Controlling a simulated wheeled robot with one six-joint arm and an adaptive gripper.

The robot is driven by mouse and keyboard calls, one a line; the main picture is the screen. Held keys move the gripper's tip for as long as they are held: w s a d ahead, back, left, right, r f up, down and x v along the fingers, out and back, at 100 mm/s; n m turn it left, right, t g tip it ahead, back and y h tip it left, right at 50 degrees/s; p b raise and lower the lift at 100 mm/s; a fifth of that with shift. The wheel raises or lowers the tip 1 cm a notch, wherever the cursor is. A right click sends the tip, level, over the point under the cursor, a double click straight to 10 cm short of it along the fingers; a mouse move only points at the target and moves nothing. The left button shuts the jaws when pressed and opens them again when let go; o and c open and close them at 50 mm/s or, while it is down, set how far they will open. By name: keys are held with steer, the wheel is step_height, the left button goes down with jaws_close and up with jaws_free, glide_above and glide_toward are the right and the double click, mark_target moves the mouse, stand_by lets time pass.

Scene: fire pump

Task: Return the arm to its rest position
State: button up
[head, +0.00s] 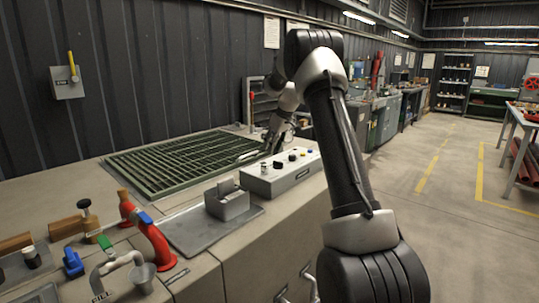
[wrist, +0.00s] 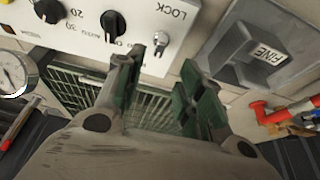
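My arm (head: 338,140) rises from the lower right in the head view, bends at the top and reaches down to the left. My gripper (head: 270,142) hangs just behind the white control box (head: 285,178), at the right end of the green grating (head: 185,152). In the wrist view, my gripper (wrist: 163,65) has its two fingers spread apart, with nothing seen between them. The control box's panel with dark knobs (wrist: 90,22) lies beyond the fingertips. Whether any finger touches the box cannot be told.
A grey block (head: 227,200) stands on a metal plate in front of the grating. A red curved handle (head: 150,235), a blue knob and wooden blocks sit at the lower left. A gauge (wrist: 12,75) shows in the wrist view. The floor (head: 430,180) at right is open.

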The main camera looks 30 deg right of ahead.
steer(key=shift+s+r, duration=0.15)
steer(key=shift+r, duration=0.15)
steer(key=shift+d, duration=0.1)
steer(key=s+a+f+m+g, duration=0.15)
steer(key=s+f+m, duration=0.25)
steer(key=s, duration=0.5)
steer(key=s+a+r, duration=0.4)
steer(key=s, duration=0.9)
steer(key=s+a+r+t+h, duration=0.1)
steer(key=s+a+r, duration=0.3)
steer(key=s, duration=0.9)
steer(key=s+a+r, duration=0.4)
steer(key=s+a, duration=0.1)
steer(key=s, duration=0.8)
steer(key=shift+a+t+h, duration=0.3)
steer(key=shift+a+t, duration=0.05)
steer(key=shift+a, duration=0.05)
